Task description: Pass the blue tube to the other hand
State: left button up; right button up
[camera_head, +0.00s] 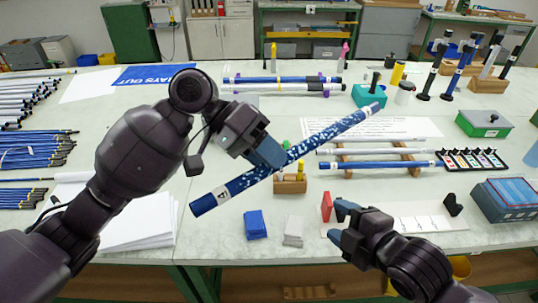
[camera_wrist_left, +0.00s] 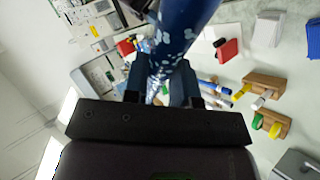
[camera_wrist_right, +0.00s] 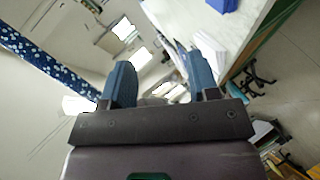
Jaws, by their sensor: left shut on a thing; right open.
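The blue tube (camera_head: 325,134) is dark blue with pale speckles and a white label near its lower left end. It is held tilted above the table, its right end higher. My left gripper (camera_head: 274,158) is shut around its middle; in the left wrist view the tube (camera_wrist_left: 178,38) runs between the fingers (camera_wrist_left: 162,85). My right gripper (camera_head: 340,222) is open and empty, low at the table's front, to the right of and below the tube. In the right wrist view the tube (camera_wrist_right: 45,70) crosses the upper left, apart from the open fingers (camera_wrist_right: 163,88).
A blue block (camera_head: 255,224), a white block (camera_head: 293,230) and a red piece (camera_head: 326,206) stand near the front edge. A wooden rack holds rods (camera_head: 375,164) behind my right gripper. Bundles of rods (camera_head: 35,150) lie at the left. A blue-lidded box (camera_head: 507,197) stands at the right.

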jog(key=s+d+f+m+h, duration=0.3)
jog(key=s+d+f+m, duration=0.2)
jog(key=d+f+m, duration=0.3)
jog(key=s+d+f+m+h, duration=0.4)
jog(key=d+f+m, duration=0.3)
jog(key=f+m, duration=0.4)
jog(key=shift+s+d+f+t+h, duration=0.3)
jog(key=shift+s+d+f, duration=0.1)
jog(key=shift+f, duration=1)
